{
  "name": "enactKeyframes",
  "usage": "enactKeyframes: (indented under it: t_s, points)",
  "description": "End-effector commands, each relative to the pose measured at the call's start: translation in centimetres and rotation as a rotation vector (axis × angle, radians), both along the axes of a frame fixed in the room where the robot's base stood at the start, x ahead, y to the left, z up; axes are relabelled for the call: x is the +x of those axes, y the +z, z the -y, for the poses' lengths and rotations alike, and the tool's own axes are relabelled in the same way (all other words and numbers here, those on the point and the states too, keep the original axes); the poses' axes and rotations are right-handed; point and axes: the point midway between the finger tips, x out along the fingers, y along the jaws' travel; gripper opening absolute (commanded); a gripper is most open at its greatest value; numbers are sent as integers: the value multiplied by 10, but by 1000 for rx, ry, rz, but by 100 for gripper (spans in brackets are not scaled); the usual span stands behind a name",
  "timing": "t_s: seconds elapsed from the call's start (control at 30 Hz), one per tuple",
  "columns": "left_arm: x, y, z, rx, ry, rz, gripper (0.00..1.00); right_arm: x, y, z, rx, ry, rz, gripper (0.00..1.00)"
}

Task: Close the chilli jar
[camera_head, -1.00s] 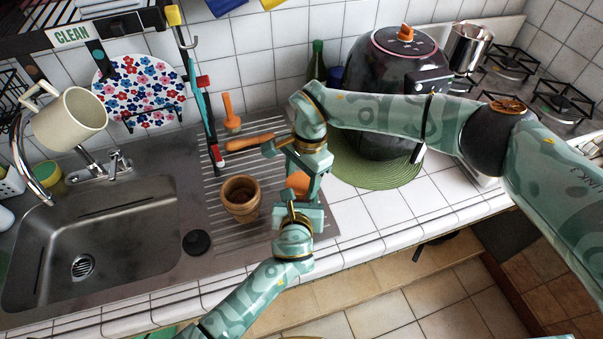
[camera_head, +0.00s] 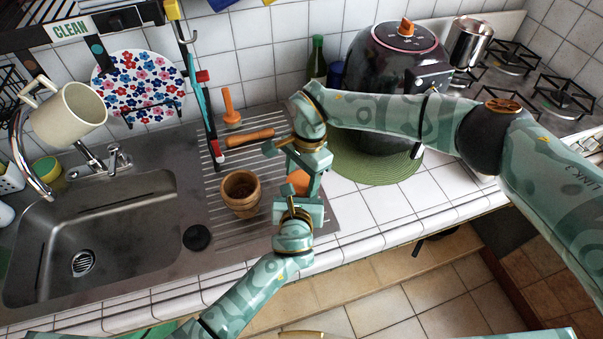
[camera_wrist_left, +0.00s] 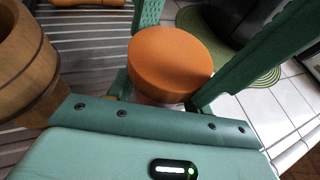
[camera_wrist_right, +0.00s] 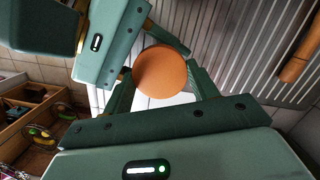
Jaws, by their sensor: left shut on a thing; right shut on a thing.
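The chilli jar's orange round lid (camera_head: 298,181) shows between my two grippers, above the right part of the draining board. In the left wrist view the lid (camera_wrist_left: 170,62) is seen from above, with a little of the pale jar (camera_wrist_left: 150,101) under it. My left gripper (camera_head: 298,196) is shut on the jar from the front. My right gripper (camera_head: 304,176) comes from behind, with its fingers on both sides of the lid (camera_wrist_right: 160,72). The lid appears to sit on the jar; the seam between them is hidden. Most of the jar body is hidden by the grippers.
A wooden pot (camera_head: 241,194) stands close left of my grippers. A wooden-handled tool (camera_head: 250,138) and an orange-topped tool (camera_head: 229,108) are behind it. The sink (camera_head: 110,235) is at left, with a black stopper (camera_head: 197,237) beside it. A green mat (camera_head: 375,168) lies at right.

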Motion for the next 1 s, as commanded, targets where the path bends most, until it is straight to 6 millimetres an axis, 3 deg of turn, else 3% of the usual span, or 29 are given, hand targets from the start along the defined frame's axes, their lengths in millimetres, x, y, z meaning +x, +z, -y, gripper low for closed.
enactKeyframes:
  t_s: [0.2,0.23,0.3,0.63,1.0]
  points:
    - [0,0,0,0,0,0,9,0,-4,0,0,1,0,37]
    - [0,0,0,0,0,0,0,0,-5,0,0,1,0,61]
    - [0,0,0,0,0,0,0,0,-5,0,0,1,0,80]
    - [1,0,-1,1,3,0,0,-1,-2,0,-1,0,-3,80]
    - [0,-1,-1,2,1,-2,0,-1,40,0,0,1,-1,80]
